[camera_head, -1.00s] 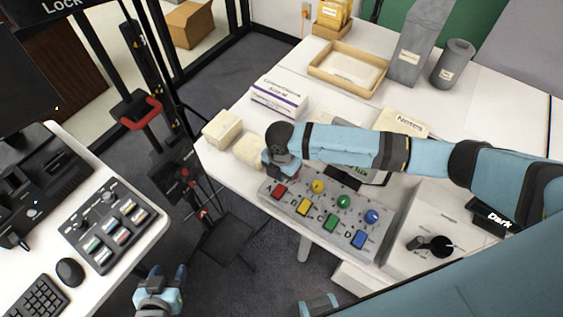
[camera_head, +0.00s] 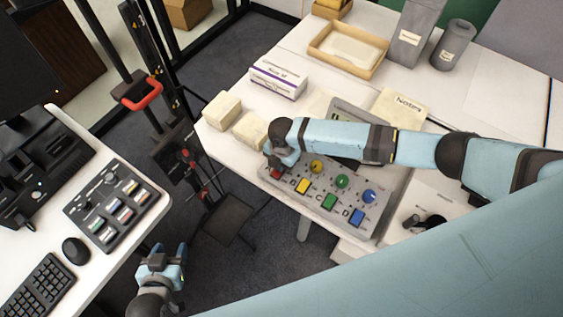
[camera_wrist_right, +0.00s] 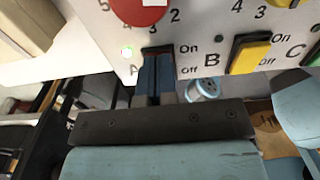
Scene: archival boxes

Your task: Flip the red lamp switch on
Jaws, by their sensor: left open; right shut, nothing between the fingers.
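A grey control panel (camera_head: 325,198) on the white table carries red, yellow, green and blue switches with round knobs above them. The red switch (camera_head: 276,174) is at its left end, partly hidden by my right gripper (camera_head: 274,163). In the right wrist view, my right gripper (camera_wrist_right: 155,78) is shut and empty, with its fingertips at the red switch and covering most of it. I cannot tell whether they touch it. My left gripper (camera_head: 170,262) is open and empty, away from the panel.
Two cream blocks (camera_head: 222,110) and a white box (camera_head: 278,78) stand left of and behind the panel. A wooden tray (camera_head: 348,50) is farther back. Another desk at left holds a black-grey console (camera_head: 110,206), mouse and keyboard.

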